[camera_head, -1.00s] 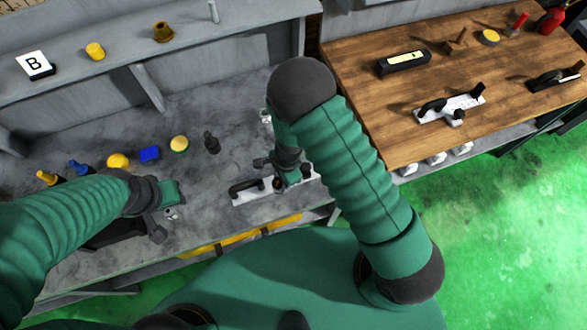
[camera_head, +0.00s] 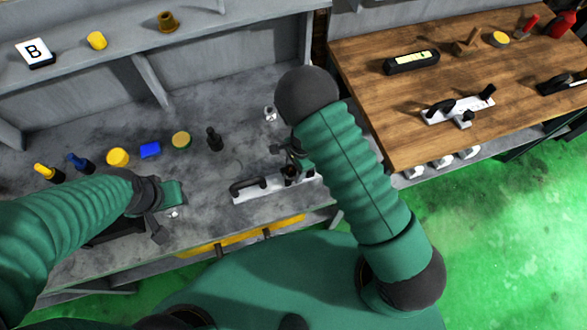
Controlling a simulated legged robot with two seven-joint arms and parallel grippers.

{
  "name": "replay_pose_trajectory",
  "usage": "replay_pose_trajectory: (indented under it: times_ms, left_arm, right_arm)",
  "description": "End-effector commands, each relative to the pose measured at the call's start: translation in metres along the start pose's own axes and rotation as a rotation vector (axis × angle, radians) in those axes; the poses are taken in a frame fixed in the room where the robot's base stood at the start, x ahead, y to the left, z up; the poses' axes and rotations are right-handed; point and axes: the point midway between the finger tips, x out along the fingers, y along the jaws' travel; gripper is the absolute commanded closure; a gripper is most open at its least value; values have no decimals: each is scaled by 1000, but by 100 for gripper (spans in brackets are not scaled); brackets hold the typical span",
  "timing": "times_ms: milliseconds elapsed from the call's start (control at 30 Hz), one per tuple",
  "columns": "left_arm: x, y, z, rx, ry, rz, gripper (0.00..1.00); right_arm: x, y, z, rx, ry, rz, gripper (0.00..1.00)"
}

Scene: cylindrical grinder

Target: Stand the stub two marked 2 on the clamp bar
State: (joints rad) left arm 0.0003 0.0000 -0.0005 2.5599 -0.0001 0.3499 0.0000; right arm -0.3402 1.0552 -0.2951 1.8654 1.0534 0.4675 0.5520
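The clamp bar seems to be the white bar with a black handle (camera_head: 246,186) on the grey bench, in front of my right arm. A dark brown round piece (camera_head: 290,173) sits at its right part. My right gripper (camera_head: 287,151) is just above and behind that piece, partly hidden by my forearm; its opening is unclear. A small silver stub (camera_head: 270,113) stands farther back on the bench. Another small silver piece (camera_head: 173,213) lies beside my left gripper (camera_head: 160,216), which is low over the bench at left. I cannot read a 2 on any piece.
A dark upright piece (camera_head: 214,139), a yellow-topped tin (camera_head: 181,140), a blue block (camera_head: 150,150) and a yellow piece (camera_head: 118,157) line the bench. A wooden table (camera_head: 375,105) at right carries a similar white bar (camera_head: 460,108). The back of the bench is clear.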

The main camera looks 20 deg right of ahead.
Motion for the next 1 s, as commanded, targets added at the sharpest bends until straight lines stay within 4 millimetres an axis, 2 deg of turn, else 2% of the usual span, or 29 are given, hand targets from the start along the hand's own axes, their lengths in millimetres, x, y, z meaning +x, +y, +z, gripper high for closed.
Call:
replay_pose_trajectory:
  times_ms: [367,467,700,800,1000]
  left_arm:
    - [-1,0,0,1,0,0,64]
    - [0,0,0,1,0,0,64]
    - [0,0,0,1,0,0,64]
    - [0,0,0,0,0,0,64]
    - [-1,0,0,1,0,0,64]
  right_arm:
    - [-5,-1,1,-1,0,-4,43]
    - [-21,-2,1,-2,-1,-6,43]
    - [-83,-2,2,-3,-1,-7,43]
    - [-104,-1,1,-1,-1,-6,43]
    - [-128,5,-1,-43,-2,-5,43]
